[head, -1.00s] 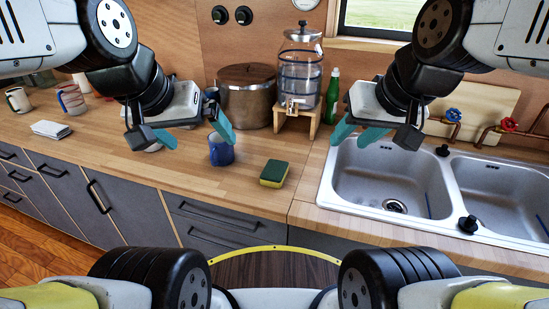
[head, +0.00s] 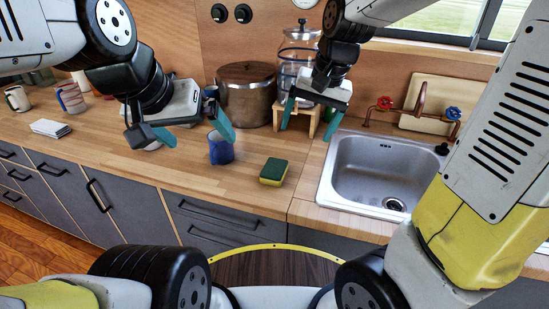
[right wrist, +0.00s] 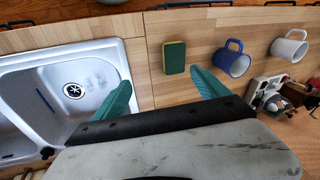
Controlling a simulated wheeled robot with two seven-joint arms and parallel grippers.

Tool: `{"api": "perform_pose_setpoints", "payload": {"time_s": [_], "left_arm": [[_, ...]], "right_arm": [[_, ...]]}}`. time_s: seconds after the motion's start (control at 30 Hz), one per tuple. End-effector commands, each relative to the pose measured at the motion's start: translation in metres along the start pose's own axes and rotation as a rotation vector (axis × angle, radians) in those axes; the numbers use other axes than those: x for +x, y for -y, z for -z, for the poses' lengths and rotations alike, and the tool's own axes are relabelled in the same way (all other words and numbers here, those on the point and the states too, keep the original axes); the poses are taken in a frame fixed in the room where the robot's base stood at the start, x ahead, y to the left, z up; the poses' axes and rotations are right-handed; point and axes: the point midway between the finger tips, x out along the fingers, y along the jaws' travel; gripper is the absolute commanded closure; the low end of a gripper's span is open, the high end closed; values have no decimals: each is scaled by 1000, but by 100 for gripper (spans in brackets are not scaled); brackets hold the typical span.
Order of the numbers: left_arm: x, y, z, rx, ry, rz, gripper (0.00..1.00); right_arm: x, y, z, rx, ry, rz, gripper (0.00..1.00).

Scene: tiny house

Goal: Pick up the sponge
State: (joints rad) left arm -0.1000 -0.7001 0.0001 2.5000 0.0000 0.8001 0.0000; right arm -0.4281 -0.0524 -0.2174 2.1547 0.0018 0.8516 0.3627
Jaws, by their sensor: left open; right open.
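The sponge (head: 274,171), green on top and yellow below, lies flat on the wooden counter between the blue mug and the sink. In the right wrist view the sponge (right wrist: 174,58) shows ahead of the fingers, between their tips and nearer the right finger. My right gripper (head: 308,122) is open and empty, above the counter behind and to the right of the sponge; its teal fingers (right wrist: 160,82) are spread wide in the right wrist view. My left gripper (head: 198,138) is open and empty, to the left of the sponge above the counter near the blue mug.
The blue mug (head: 221,149) stands left of the sponge. The sink (head: 333,185) is to the right. A large pot (head: 247,95) and a glass dispenser (head: 297,62) on a wooden stand are at the back. Counter around the sponge is clear.

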Motion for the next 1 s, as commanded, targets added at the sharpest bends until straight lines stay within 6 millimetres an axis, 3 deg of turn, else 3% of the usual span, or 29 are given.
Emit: {"api": "perform_pose_setpoints", "payload": {"time_s": [0.1,0.3,0.5,0.87,1.0], "left_arm": [[0,0,0,0,0,0,0],[0,0,0,0,0,0,0],[0,0,0,0,0,0,0],[0,0,0,0,0,0,0],[0,0,0,0,0,0,0]], "right_arm": [[42,21,18,49,70,-73,15],[99,44,34,115,119,-190,15],[124,53,38,142,126,-245,15],[161,47,34,144,128,-250,15],[184,47,31,144,129,-251,15]]}}
